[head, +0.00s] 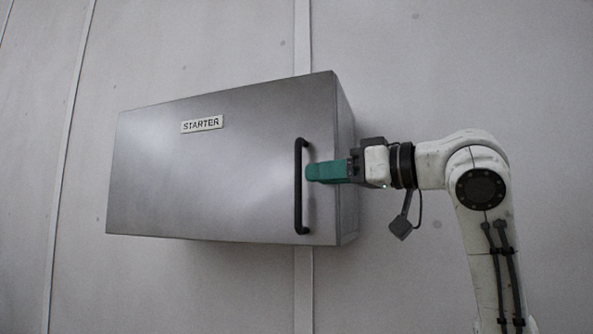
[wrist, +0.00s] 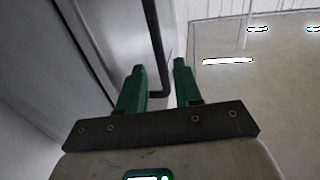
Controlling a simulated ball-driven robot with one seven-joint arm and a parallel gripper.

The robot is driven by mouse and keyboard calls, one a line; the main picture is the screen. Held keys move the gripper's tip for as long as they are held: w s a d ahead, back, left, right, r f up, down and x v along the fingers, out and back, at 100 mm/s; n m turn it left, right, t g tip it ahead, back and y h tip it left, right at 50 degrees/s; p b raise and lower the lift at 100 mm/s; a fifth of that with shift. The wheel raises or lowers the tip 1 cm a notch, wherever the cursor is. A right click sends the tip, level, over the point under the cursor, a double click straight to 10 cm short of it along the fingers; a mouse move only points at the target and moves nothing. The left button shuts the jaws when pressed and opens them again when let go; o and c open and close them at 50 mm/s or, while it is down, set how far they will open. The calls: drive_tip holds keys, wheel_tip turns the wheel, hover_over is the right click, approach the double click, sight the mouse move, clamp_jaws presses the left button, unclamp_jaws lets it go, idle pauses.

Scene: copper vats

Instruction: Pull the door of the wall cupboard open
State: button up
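The wall cupboard (head: 347,165) is a grey metal box with a "STARTER" label. Its wide door (head: 205,170) looks shut, flush with the box. A black upright bar handle (head: 298,215) stands near the door's right edge. It also shows in the wrist view (wrist: 154,40). My gripper (head: 309,173) has green fingers and reaches in from the right, its tips just right of the handle's middle in the head view. In the wrist view my gripper (wrist: 159,66) is open, with the bar seen between the two fingers. I cannot tell whether either finger touches it.
The cupboard hangs on a pale panelled wall (head: 440,65) with vertical seams. The wall around and below it is clear.

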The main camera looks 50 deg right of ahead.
drive_tip(key=p, duration=0.1)
hover_over(299, 222)
drive_tip(key=shift+w+d, duration=0.25)
drive_tip(key=shift+d, duration=0.05)
clamp_jaws()
idle(0.4)
